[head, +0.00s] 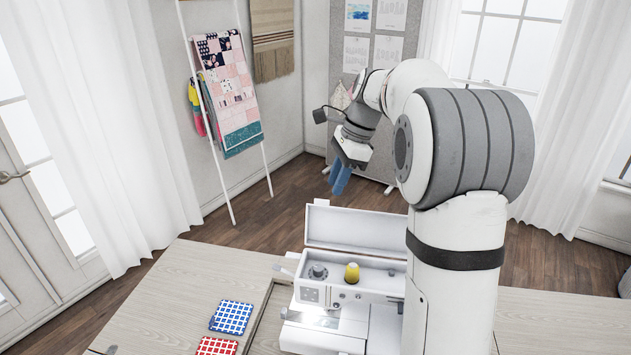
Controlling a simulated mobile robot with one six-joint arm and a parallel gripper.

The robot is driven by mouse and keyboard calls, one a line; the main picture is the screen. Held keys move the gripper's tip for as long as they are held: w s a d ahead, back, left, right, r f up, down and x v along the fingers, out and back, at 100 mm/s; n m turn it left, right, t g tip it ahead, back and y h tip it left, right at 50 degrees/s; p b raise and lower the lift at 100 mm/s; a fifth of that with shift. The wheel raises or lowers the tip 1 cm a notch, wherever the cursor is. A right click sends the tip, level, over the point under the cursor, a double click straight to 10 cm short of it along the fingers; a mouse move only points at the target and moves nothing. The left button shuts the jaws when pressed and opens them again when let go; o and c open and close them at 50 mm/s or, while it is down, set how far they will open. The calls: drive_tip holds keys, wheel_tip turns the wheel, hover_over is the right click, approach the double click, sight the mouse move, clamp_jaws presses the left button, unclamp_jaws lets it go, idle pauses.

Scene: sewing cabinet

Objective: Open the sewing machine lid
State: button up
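The white sewing machine (376,295) sits in the cabinet table, its right part hidden behind my arm. Its lid (352,229) stands raised along the back edge of the machine's top, with its hollow inner side facing me. The top compartment is uncovered and shows a yellow thread spool (352,273) and a grey dial (318,271). My gripper (340,183), with blue fingers, hangs in the air above and behind the raised lid, apart from it. Nothing shows in its fingers. They overlap from this side, so I cannot tell their gap.
A blue checked fabric square (231,317) and a red checked one (217,346) lie on the wooden table top (165,290) left of the machine. A white ladder rack (265,170) with a patchwork quilt (228,85) stands behind. The left table top is mostly clear.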

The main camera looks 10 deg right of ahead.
sight(326, 205)
drive_tip(key=w+d+f+m+y+p, duration=0.1)
drive_tip(key=w+d+f+m+y, duration=0.15)
drive_tip(key=w+m, duration=0.4)
drive_tip(key=shift+n+g+h, duration=0.4)
drive_tip(key=shift+n+h, duration=0.05)
drive_tip(key=shift+n, duration=0.1)
drive_tip(key=x, duration=0.4)
drive_tip(key=w+p+x, duration=0.1)
drive_tip(key=x, duration=0.2)
drive_tip(key=shift+a, duration=0.15)
drive_tip(key=shift+c, duration=0.2)
drive_tip(key=shift+r, duration=0.1)
clamp_jaws()
